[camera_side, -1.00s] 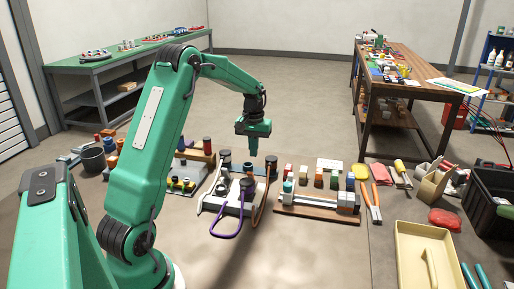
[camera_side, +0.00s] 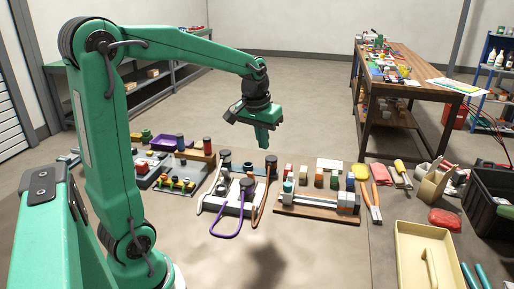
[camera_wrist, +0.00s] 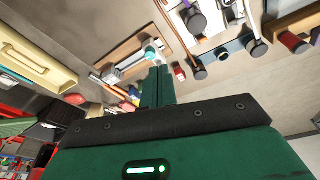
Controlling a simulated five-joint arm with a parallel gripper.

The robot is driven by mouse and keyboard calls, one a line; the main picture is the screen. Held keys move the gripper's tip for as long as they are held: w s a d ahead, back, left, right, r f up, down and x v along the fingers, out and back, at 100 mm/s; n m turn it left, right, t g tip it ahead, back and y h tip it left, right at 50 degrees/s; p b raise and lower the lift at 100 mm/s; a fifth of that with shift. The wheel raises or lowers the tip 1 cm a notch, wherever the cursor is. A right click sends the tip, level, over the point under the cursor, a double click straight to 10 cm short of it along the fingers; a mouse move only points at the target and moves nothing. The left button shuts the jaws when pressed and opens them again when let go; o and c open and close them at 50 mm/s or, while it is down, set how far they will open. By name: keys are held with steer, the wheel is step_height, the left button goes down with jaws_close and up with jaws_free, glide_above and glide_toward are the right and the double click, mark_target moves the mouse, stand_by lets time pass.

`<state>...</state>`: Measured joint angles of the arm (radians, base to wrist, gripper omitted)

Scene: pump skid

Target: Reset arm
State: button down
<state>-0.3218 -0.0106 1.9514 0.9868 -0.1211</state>
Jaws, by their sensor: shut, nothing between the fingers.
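My green gripper (camera_side: 264,136) hangs in the air above the pump skid work area, fingers pointing down and pressed together, with nothing held. In the wrist view its shut fingers (camera_wrist: 157,86) show against the floor and the skid parts. Below it in the side view, a white pump unit (camera_side: 236,196) with black caps and a purple hose (camera_side: 226,232) stands on the floor. To its right is a wooden base (camera_side: 318,208) with a grey cylinder on it. My gripper touches none of these.
A valve board (camera_side: 180,184) and a purple tray (camera_side: 170,142) lie at the left. A beige tray (camera_side: 408,250), a black crate (camera_side: 492,195) and orange-handled pliers (camera_side: 375,204) lie at the right. A wooden workbench (camera_side: 440,84) stands behind. The floor in front of the pump unit is clear.

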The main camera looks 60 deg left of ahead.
steer(key=s+d+r+m+t, duration=0.1)
steer(key=s+d+m+t, duration=0.2)
steer(key=s+d, duration=0.9)
steer(key=s+m, duration=0.2)
steer(key=s, duration=0.1)
steer(key=shift+d+h, duration=0.25)
steer(key=shift+h, duration=0.15)
